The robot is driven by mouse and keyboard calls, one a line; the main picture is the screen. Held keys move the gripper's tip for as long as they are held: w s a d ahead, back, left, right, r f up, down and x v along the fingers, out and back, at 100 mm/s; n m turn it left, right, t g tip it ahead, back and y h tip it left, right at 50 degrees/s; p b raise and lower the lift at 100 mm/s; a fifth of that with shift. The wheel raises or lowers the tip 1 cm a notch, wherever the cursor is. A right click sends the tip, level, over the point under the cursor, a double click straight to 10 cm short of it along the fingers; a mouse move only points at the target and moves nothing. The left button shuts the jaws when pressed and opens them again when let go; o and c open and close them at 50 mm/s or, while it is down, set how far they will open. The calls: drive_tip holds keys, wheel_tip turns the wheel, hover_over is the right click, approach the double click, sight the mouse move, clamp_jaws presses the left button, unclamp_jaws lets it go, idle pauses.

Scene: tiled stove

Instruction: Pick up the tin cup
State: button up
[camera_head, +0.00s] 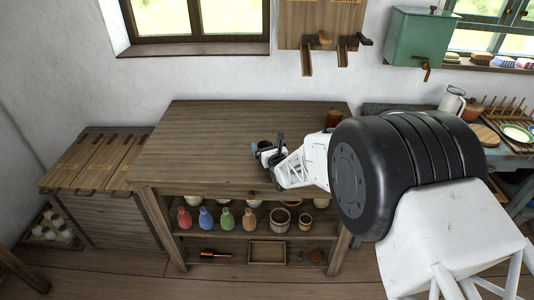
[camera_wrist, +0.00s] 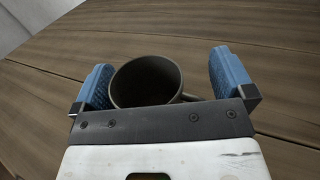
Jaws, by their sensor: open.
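The tin cup (camera_wrist: 146,82) is dark grey-brown and stands upright on the wooden tabletop in the wrist view, with its handle pointing to the lower right. My gripper (camera_wrist: 172,78) is open, with one blue-padded finger on each side of the cup. The left finger is close to the cup wall, and the right finger has a wider gap beside it. The cup's lower front is hidden behind my gripper's body. In the head view my gripper (camera_head: 268,150) is low over the right part of the table (camera_head: 210,135); I cannot make out the cup there.
A brown jar (camera_head: 334,118) stands at the table's back right edge. The shelf below holds several coloured bottles (camera_head: 206,217), bowls and pots. A slatted chest (camera_head: 95,165) stands to the left. The left and middle tabletop is clear.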

idle(0.4)
drive_tip(key=c, duration=0.7)
drive_tip(key=shift+r, duration=0.1)
drive_tip(key=shift+r, duration=0.8)
wheel_tip(320, 180, up, 2)
drive_tip(key=s+a+r+v, duration=0.1)
drive_tip(key=a+v, duration=0.1)
drive_tip(key=v, duration=1.4)
drive_tip(key=shift+w+a, duration=0.15)
